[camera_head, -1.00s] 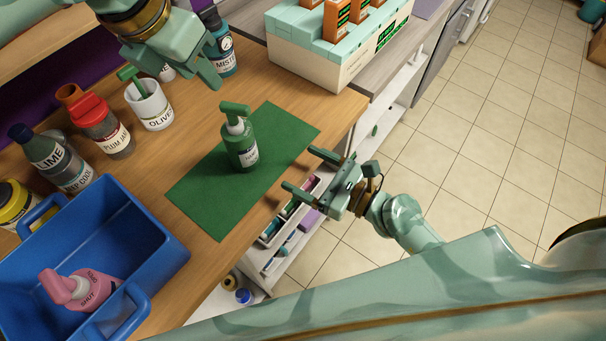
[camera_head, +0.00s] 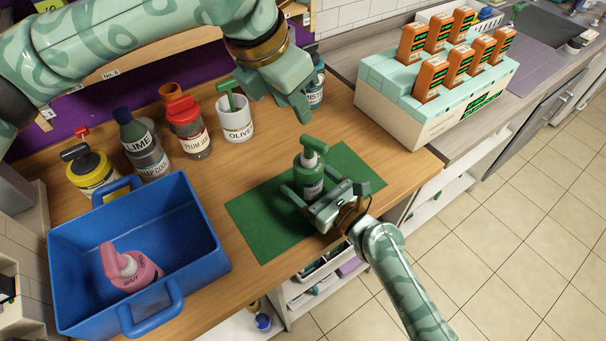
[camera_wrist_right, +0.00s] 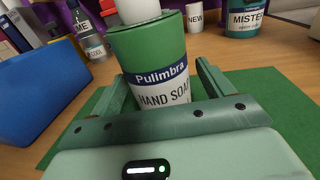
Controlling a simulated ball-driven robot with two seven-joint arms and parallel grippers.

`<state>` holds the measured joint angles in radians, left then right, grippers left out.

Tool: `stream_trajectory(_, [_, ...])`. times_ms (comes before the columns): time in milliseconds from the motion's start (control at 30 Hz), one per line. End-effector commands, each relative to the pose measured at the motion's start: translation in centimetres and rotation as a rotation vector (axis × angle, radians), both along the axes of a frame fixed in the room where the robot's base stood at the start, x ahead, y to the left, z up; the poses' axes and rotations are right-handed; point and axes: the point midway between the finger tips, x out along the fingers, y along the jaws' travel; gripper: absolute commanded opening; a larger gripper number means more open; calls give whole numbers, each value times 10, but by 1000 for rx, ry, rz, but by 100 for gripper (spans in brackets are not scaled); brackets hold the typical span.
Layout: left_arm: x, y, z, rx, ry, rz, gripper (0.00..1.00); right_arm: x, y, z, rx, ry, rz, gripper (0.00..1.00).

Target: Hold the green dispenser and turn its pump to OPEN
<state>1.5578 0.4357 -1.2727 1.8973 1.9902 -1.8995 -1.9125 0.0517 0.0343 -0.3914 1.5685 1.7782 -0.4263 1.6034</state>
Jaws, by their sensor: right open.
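The green dispenser (camera_head: 309,180) stands upright on the green mat (camera_head: 262,226), with its green pump head (camera_head: 315,145) on a white collar. In the right wrist view the dispenser (camera_wrist_right: 150,52) fills the centre, its hand soap label facing the camera. My right gripper (camera_head: 308,186) is open, with one finger on each side of the dispenser's lower body. In the wrist view a gap shows beside the right finger. My left gripper (camera_head: 302,108) hangs above and behind the pump, apart from it. Its jaw opening is unclear from this angle.
A blue caddy (camera_head: 203,232) holds a pink dispenser (camera_head: 132,270). Behind stand a white OLIVE cup (camera_head: 234,122), a red-capped jar (camera_head: 187,128), a LIME bottle (camera_head: 143,150) and a yellow container (camera_head: 91,172). A teal rack (camera_head: 385,88) of orange boxes is at right.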

Motion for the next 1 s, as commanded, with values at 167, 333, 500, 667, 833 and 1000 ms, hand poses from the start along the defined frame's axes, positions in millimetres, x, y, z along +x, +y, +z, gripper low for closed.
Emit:
stream_trajectory(167, [0,0,0,0,0,0,36,12,11,0,-1,0,-1,80])
stream_trajectory(333, [0,0,0,0,0,0,36,15,14,0,-1,-1,0,80])
stream_trajectory(500, [0,0,0,0,0,0,36,15,14,0,-1,0,0,77])
stream_trajectory(667, [0,0,0,0,0,0,36,15,14,0,-1,0,0,33])
stream_trajectory(833, [0,0,0,0,0,0,36,15,14,0,-1,0,0,27])
stream_trajectory(1000, [0,0,0,0,0,0,36,15,13,-1,-1,0,0,27])
